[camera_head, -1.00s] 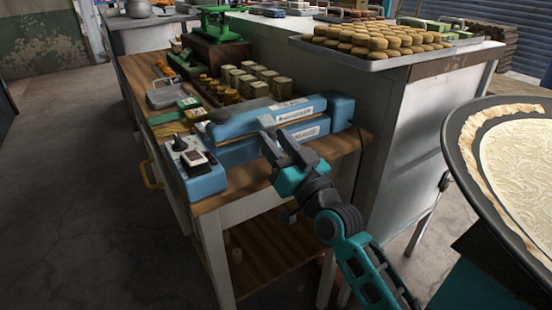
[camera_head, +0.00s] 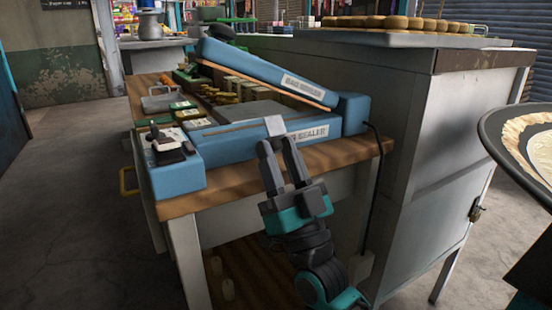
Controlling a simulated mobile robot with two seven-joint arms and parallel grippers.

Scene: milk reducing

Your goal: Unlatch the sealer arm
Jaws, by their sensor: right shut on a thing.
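The blue bag sealer (camera_head: 222,146) stands on the wooden-topped table. Its long blue sealer arm (camera_head: 258,72) is raised at a slant, hinged at the right and high at the left, with a gap above the base. A small pale grey latch tab (camera_head: 275,126) sticks up at the front edge of the base. My right gripper (camera_head: 277,142) reaches up from below, its two fingertips at this tab and shut on it. The exact contact is too small to see. My left gripper is out of view.
A wooden tabletop edge (camera_head: 235,184) runs below the sealer. A black cord (camera_head: 374,190) hangs at its right. A grey cabinet (camera_head: 430,150) with a tray of round cakes (camera_head: 395,22) stands at the right. A large round pan (camera_head: 515,135) is at the far right.

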